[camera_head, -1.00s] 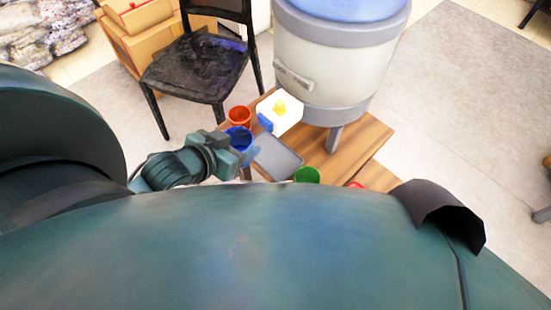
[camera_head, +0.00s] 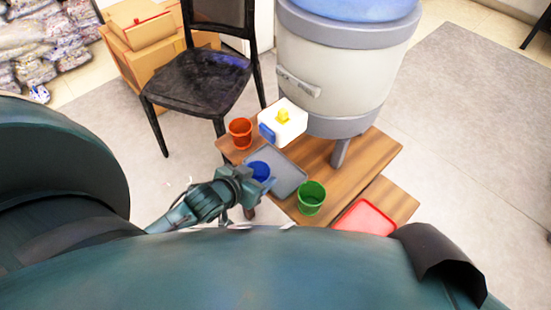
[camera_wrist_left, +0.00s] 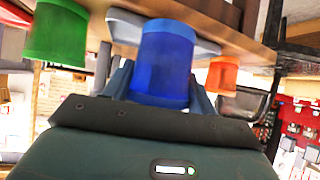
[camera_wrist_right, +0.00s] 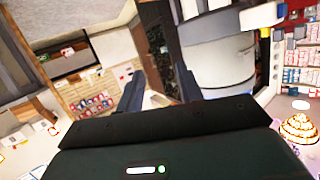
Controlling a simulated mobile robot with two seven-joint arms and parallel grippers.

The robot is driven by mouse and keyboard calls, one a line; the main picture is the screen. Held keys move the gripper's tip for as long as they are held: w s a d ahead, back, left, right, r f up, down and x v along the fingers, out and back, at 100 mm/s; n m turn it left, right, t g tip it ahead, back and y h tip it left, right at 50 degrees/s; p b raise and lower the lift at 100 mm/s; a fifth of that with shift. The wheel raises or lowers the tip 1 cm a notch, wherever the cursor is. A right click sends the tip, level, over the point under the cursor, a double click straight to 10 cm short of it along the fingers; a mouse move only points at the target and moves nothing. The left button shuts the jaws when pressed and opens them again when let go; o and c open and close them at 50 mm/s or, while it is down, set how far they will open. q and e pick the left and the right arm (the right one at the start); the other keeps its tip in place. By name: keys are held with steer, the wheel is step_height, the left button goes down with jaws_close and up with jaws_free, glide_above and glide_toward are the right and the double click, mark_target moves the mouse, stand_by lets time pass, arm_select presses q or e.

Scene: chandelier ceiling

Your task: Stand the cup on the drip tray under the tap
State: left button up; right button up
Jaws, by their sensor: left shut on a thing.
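My left gripper (camera_head: 250,182) is shut on a blue cup (camera_head: 260,171), held upright. In the left wrist view the blue cup (camera_wrist_left: 165,65) sits between the fingers. In the head view it overlaps the left part of the grey drip tray (camera_head: 288,180); I cannot tell whether it touches the tray. The white tap block (camera_head: 290,128), with a yellow button and a blue spout part (camera_head: 267,133), juts out above the tray's far side. My right gripper (camera_wrist_right: 158,95) is open and empty, seen only in its wrist view.
An orange cup (camera_head: 240,132) stands left of the tap, and a green cup (camera_head: 311,198) stands right of the drip tray on the wooden table (camera_head: 345,190). A red tray (camera_head: 365,218) lies further right. The large dispenser (camera_head: 340,65) stands behind; a black chair (camera_head: 197,80) is at left.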

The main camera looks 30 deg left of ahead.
arm_select(q)
steer(key=w, duration=0.4)
steer(key=shift+w+d, duration=0.1)
steer(key=shift+d, duration=0.2)
steer(key=w, duration=0.1)
steer(key=w+b, duration=0.1)
steer(key=w, duration=0.1)
steer(key=shift+w+d+f, duration=0.25)
steer(key=shift+w+f, duration=0.1)
steer(key=shift+w, duration=0.05)
steer(key=shift+s+f+b, duration=0.1)
steer(key=shift+f+b, duration=0.2)
arm_select(e)
steer(key=shift+w+a+f+n+g, duration=0.15)
steer(key=shift+a+f, duration=0.1)
steer(key=shift+f, duration=0.4)
steer(key=shift+w+a+f+n+g, duration=0.15)
steer(key=shift+a+f, duration=0.1)
steer(key=shift+f, duration=0.35)
arm_select(q)
steer(key=o, duration=1.1)
steer(key=shift+f, duration=0.1)
arm_select(e)
steer(key=shift+r, duration=0.25)
steer(key=shift+s, duration=0.1)
